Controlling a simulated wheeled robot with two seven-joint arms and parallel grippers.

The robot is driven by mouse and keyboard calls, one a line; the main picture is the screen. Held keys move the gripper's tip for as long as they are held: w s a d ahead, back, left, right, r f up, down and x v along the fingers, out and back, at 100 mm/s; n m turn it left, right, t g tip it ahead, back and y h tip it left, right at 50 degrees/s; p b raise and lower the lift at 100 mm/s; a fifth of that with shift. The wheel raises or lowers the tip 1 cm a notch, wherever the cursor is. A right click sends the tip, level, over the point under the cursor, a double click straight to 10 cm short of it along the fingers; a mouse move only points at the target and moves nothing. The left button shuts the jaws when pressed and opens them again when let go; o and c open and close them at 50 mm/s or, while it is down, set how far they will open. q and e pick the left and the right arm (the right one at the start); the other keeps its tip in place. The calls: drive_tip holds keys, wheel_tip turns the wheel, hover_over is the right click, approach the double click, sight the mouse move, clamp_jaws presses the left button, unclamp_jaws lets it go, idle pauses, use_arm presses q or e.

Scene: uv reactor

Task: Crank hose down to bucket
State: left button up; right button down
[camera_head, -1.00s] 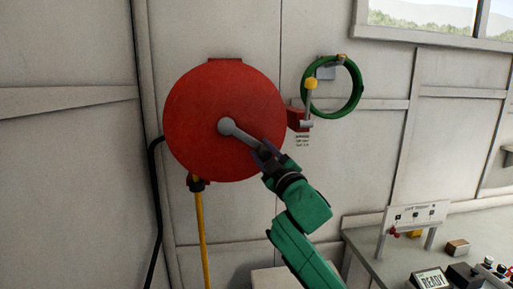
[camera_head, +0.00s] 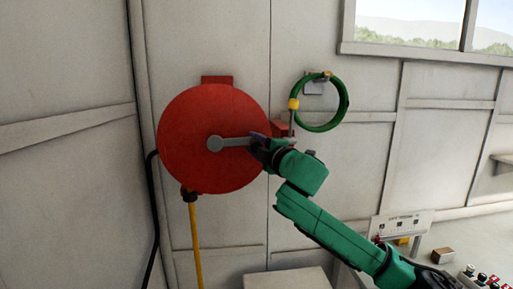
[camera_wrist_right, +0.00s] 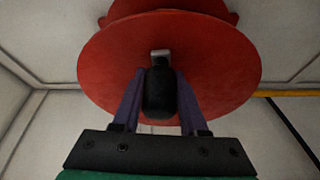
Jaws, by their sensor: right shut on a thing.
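A round red hose reel (camera_head: 190,150) is mounted on the wall. Its grey crank arm (camera_head: 232,142) runs from the hub to the right, close to level. My right gripper (camera_head: 258,144) is at the outer end of the crank. In the right wrist view the fingers of my right gripper (camera_wrist_right: 160,95) stand on both sides of the dark crank handle (camera_wrist_right: 158,90), shut on it. A yellow hose (camera_head: 196,235) hangs straight down from the reel's underside; its lower end is out of view. No bucket shows. My left gripper is not in view.
A coiled green hose (camera_head: 342,103) hangs on a wall bracket right of the reel, near a yellow-tipped lever (camera_head: 293,104). A black cable (camera_head: 152,220) runs down the wall at left. A bench with a control panel (camera_head: 403,223) is at lower right.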

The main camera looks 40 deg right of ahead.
drive_tip(key=shift+r, duration=0.2)
drive_tip(key=shift+c, duration=2.2)
unclamp_jaws()
drive_tip(key=shift+s+f, duration=0.1)
drive_tip(key=shift+f, duration=0.05)
drive_tip(key=shift+s+a+f+b, duration=0.1)
drive_tip(key=shift+s+b, duration=0.15)
drive_tip(key=shift+b, duration=0.1)
drive_tip(key=b+v, duration=0.8)
drive_tip(key=v, duration=0.5)
drive_tip(key=shift+s, duration=0.45)
drive_tip(key=shift+a, duration=0.1)
